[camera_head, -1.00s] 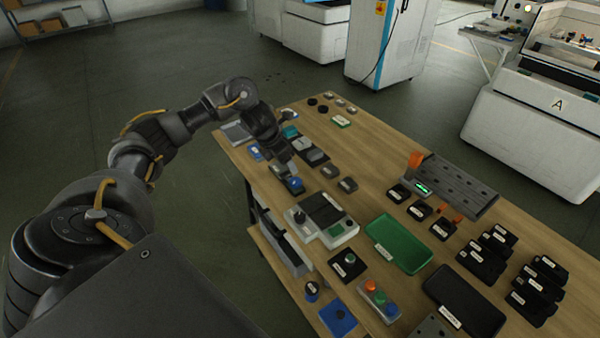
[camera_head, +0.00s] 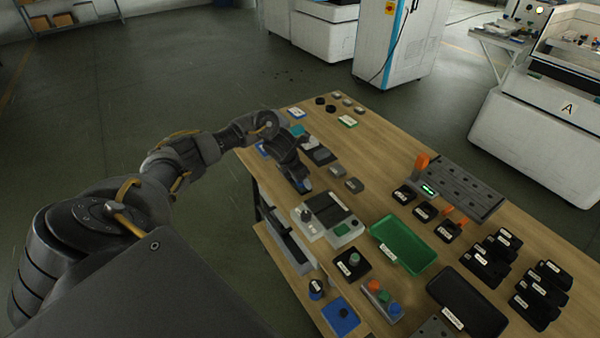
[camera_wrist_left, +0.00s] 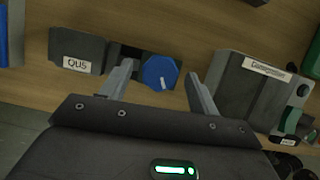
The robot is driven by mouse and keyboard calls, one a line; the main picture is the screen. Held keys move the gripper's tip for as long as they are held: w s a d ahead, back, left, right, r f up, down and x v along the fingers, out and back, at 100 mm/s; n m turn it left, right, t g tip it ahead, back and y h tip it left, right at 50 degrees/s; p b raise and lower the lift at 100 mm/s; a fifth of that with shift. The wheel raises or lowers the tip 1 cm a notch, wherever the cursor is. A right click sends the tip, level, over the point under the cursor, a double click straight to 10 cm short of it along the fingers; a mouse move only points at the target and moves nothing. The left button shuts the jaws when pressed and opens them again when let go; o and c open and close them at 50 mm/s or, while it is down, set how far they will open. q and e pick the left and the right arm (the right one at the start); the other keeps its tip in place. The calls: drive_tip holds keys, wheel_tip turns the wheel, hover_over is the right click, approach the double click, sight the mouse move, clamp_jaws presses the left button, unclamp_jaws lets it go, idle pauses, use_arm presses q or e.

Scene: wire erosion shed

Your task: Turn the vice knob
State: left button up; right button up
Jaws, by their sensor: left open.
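The vice knob (camera_wrist_left: 160,73) is round and blue with a white pointer mark. It shows in the left wrist view on a dark vice (camera_wrist_left: 80,50) with a white label. My left gripper (camera_wrist_left: 161,88) is open, one finger on each side of the knob in the picture. Neither finger visibly touches it, and I cannot tell how far past the tips it lies. In the head view my left gripper (camera_head: 302,187) points down at the table's left edge and hides most of the vice and knob. My right gripper is not in view.
A grey device (camera_head: 310,225) with a dark knob and screen stands close to the gripper. It also shows at the right in the left wrist view (camera_wrist_left: 240,88). Small grey blocks (camera_head: 354,185), a green tray (camera_head: 385,233) and black bins (camera_head: 487,260) share the wooden table (camera_head: 395,160).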

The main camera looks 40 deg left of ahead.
use_arm(q)
drive_tip(key=c, duration=1)
drive_tip(key=shift+o, duration=0.2)
